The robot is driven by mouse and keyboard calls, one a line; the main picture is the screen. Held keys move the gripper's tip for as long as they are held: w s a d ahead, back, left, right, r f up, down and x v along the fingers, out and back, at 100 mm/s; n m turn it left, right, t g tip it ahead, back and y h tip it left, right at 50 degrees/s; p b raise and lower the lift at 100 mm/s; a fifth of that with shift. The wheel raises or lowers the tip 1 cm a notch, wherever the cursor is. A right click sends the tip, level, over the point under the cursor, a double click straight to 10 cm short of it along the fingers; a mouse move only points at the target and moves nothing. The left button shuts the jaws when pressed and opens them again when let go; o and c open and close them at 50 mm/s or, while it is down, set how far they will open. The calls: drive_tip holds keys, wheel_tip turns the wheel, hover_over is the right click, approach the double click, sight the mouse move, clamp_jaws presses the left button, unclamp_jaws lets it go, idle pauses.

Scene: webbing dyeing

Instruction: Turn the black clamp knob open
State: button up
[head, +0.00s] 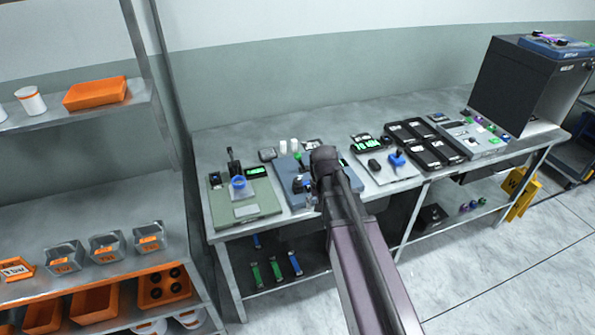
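Several small dark parts could be the black clamp knob, and I cannot tell which it is. A dark upright handle (233,165) stands on the green station (262,209) beside a blue round part (238,182). A black knob-like part (374,165) sits on the light plate (385,179) to the right of my arm. The blue-grey station (289,168) carries small dark and blue parts and is partly hidden by my arm. My gripper (323,163) is over this station; its fingers are too small and hidden to read.
Black trays (412,133) and a grey control box (473,141) stand further right on the bench (228,141). A large dark cabinet (519,82) stands at the far right end. A metal shelf rack (95,218) with orange bins is close on the left.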

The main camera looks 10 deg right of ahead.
sight(298, 179)
drive_tip(key=w+a+r+m+p, duration=0.2)
drive_tip(key=w+r+p, duration=0.2)
drive_tip(key=w, duration=0.4)
drive_tip(key=w+a+r+m+p, duration=0.2)
drive_tip(key=w+r+p, duration=0.3)
drive_tip(key=w, duration=0.3)
drive_tip(key=shift+a+r, duration=0.65)
drive_tip(key=shift+r, duration=0.25)
drive_tip(key=shift+f, duration=0.2)
wheel_tip(298, 179, down, 13)
drive_tip(key=b, duration=1.3)
drive_tip(key=shift+f, duration=0.2)
clamp_jaws()
